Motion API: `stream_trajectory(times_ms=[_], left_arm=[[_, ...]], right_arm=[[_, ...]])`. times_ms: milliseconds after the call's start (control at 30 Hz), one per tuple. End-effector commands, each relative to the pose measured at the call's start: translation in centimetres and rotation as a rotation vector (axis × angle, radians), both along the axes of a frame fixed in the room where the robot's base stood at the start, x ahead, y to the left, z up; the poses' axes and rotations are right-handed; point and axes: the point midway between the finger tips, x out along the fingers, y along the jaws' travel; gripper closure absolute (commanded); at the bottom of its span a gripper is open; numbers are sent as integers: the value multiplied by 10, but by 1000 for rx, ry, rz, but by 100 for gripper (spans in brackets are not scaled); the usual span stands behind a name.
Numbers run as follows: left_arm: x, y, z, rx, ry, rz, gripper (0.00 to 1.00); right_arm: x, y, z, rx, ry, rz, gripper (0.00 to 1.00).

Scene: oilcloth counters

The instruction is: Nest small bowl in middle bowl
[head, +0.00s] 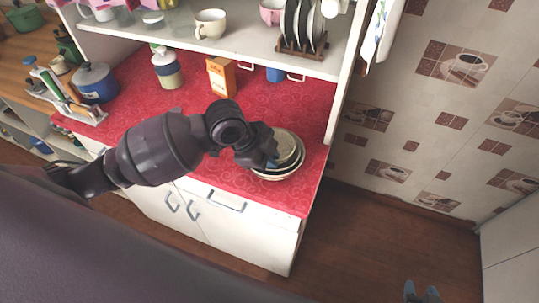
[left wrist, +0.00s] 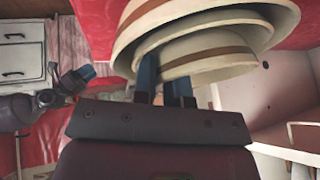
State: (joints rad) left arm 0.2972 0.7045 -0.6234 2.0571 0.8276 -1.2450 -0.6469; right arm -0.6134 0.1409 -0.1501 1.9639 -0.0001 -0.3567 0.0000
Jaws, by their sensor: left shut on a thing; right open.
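Cream bowls with brown bands sit stacked near the right front corner of the red counter. The large bowl (left wrist: 283,18) is outermost, with the middle bowl (left wrist: 262,33) inside it. The small bowl (left wrist: 210,66) is innermost in the left wrist view, and its seating is hard to judge. The stack also shows in the head view, partly hidden by my gripper. My left gripper (head: 272,158) is shut on the small bowl's rim; its blue fingers (left wrist: 166,86) show in the left wrist view. My right gripper (left wrist: 78,77) is open and empty, away from the bowls.
The red counter (head: 135,105) is clear in the middle. An orange box (head: 221,78) and a jar (head: 166,68) stand at the back. A blue pot (head: 95,83) is at the left. A shelf with a cup (head: 210,24) and a plate rack (head: 301,43) hangs above.

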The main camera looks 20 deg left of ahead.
Motion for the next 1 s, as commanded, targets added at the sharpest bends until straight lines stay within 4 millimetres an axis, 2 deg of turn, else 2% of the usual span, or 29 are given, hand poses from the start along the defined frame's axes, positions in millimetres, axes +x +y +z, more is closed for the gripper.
stream_trajectory(times_ms=[400,433,600,633,1000], left_arm=[[0,0,-1,0,0,-1,100],[0,0,-1,0,0,-1,86],[0,0,-2,0,1,0,60],[0,0,-2,0,1,0,57],[-1,0,-3,2,3,-1,57]], right_arm=[[0,0,0,0,0,0,58],[0,0,0,0,0,0,58],[0,0,0,0,0,0,58],[0,0,0,0,0,0,58],[0,0,0,0,-1,0,58]])
